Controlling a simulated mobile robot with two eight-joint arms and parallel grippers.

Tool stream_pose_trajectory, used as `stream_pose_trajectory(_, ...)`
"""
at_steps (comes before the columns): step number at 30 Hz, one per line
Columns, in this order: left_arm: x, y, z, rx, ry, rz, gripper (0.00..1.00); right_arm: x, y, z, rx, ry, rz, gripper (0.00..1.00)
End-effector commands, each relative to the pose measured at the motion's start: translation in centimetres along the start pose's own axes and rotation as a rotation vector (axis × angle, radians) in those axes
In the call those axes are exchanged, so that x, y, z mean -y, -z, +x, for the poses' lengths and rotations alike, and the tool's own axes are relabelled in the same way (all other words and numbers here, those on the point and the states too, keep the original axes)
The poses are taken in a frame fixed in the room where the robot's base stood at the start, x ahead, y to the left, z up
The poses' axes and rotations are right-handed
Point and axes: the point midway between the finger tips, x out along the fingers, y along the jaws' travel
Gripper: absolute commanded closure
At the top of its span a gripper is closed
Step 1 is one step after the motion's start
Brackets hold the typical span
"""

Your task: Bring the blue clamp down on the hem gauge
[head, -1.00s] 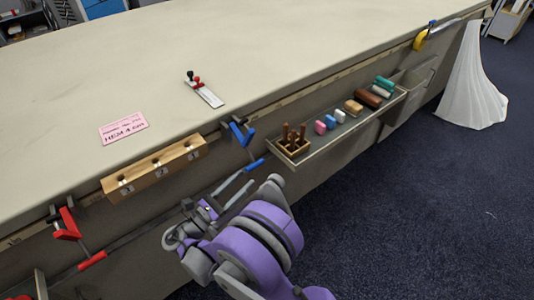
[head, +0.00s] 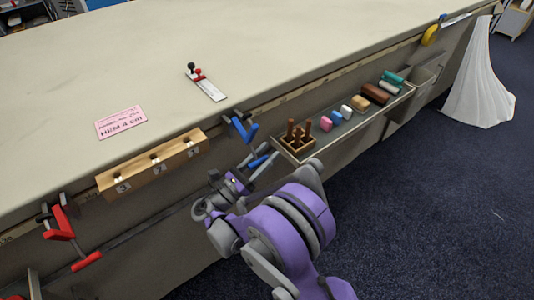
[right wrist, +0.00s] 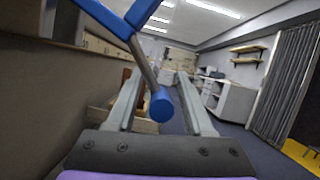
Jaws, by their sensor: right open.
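The hem gauge (head: 206,85), a pale flat strip with a red and a black knob, lies on the cloth table top, back from the front edge. The blue clamp (head: 242,127) sits at the table's front edge, with its rod and blue handle (head: 258,161) hanging below. It is apart from the gauge. My right gripper (head: 266,155) is open at the handle. In the right wrist view the handle end (right wrist: 162,105) shows between the spread fingers (right wrist: 158,92), and the rod rises to the blue clamp body (right wrist: 130,14). My left gripper is not in view.
A wooden block with numbered slots (head: 153,165) and a red clamp (head: 61,222) are on the front edge at left. A tray (head: 343,127) of spools and small blocks hangs at right. A pink card (head: 121,122) lies on the table. The table top around the gauge is clear.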

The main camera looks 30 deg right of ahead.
Motion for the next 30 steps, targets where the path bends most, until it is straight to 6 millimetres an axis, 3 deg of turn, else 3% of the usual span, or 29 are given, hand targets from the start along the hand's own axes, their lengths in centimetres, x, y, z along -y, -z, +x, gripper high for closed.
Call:
stream_pose_trajectory(11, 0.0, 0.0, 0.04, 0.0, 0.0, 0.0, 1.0, 0.01, -0.01, 0.64, -0.001, 0.0, 0.0, 0.48)
stream_pose_trajectory(20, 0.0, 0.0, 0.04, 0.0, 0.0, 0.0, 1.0, 0.02, -0.01, 0.62, -0.001, 0.0, 0.0, 1.0)
stream_pose_trajectory(30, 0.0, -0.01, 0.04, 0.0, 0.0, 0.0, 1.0, 0.03, -0.01, 0.61, 0.0, 0.0, 0.001, 1.0)
